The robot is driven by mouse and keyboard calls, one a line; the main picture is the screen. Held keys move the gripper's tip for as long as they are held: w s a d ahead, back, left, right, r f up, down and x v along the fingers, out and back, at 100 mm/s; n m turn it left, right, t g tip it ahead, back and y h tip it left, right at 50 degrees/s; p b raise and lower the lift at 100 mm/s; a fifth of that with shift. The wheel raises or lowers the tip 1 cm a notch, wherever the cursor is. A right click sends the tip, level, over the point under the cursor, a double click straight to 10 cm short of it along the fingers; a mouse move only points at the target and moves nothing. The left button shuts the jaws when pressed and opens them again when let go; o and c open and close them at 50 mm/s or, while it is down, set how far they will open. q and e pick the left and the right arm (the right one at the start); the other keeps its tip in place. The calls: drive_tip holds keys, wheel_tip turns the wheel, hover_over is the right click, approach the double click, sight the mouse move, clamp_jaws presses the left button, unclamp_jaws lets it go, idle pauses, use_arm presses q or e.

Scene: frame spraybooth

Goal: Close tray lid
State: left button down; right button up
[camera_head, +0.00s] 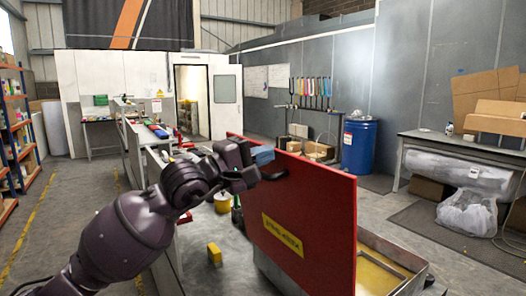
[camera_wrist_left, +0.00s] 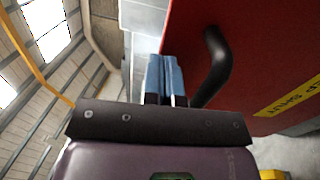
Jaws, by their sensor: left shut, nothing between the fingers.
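The tray lid (camera_head: 305,215) is a large red panel with a yellow label, standing raised on edge in the head view. The open tray (camera_head: 385,270) is a grey-rimmed box with a yellowish inside, to the right of the lid at the bottom. My left gripper (camera_head: 263,156) is at the lid's upper left, beside a black handle. In the left wrist view its blue fingers (camera_wrist_left: 165,75) are shut together and empty, and the black curved handle (camera_wrist_left: 216,65) on the red lid (camera_wrist_left: 270,55) is just to their right. My right gripper is not in view.
A yellow block (camera_head: 214,254) lies on the floor left of the lid. A blue drum (camera_head: 359,146) stands by the back wall. A grey workbench (camera_head: 465,147) with cardboard boxes is at the right. Grey floor is open at the far left.

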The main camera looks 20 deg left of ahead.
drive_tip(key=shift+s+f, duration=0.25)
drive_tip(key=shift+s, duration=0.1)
